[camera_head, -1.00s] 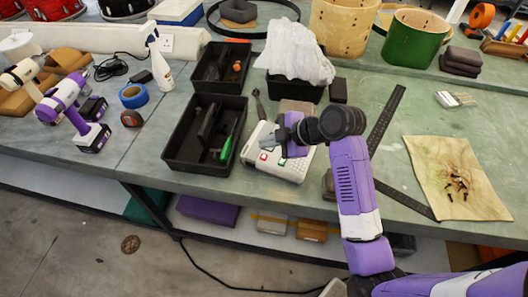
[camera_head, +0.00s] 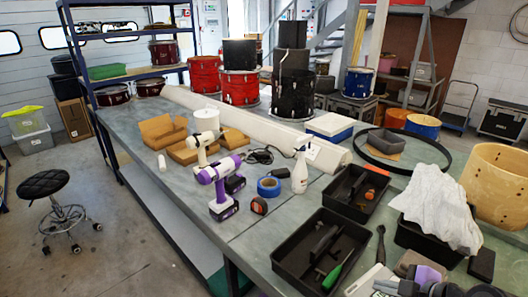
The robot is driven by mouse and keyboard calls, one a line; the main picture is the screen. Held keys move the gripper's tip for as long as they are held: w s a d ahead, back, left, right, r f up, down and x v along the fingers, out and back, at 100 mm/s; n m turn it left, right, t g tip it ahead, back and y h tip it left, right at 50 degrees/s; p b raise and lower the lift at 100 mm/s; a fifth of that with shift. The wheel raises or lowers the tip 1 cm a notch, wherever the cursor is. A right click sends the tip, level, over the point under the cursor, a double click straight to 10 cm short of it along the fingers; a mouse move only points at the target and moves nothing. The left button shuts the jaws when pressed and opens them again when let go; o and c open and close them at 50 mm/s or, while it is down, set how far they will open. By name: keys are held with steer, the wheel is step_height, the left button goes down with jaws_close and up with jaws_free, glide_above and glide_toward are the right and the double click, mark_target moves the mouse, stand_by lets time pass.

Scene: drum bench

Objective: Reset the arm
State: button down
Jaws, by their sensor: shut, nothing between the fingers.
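The gripper is shut and empty.
Black trays (camera_head: 320,252) with tools, a white cloth (camera_head: 438,205) and a wooden drum shell (camera_head: 497,185) are near the gripper. Purple (camera_head: 218,178) and white drills, blue tape (camera_head: 268,187) and a spray bottle (camera_head: 299,170) stand farther left. A stool (camera_head: 45,185) stands on open floor.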

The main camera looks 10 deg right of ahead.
steer(key=w+d+r+m+t+h, duration=0.2)
steer(key=d+r+m+t+h, duration=0.25)
steer(key=m, duration=0.35)
steer(key=s+a+f+m+b, duration=0.1)
steer(key=s+a, duration=0.6)
steer(key=s, duration=0.4)
steer(key=s+a+f+m+t+y+b, duration=0.1)
steer(key=s+a+b, duration=0.1)
steer(key=s+a, duration=0.4)
steer(key=s+a+f+m+y+b, duration=0.1)
steer(key=s+a, duration=0.6)
steer(key=s, duration=0.8)
steer(key=shift+s+a+m, duration=0.3)
steer(key=shift+a+m, duration=0.05)
steer(key=shift+m, duration=0.15)
steer(key=shift+t, duration=0.25)
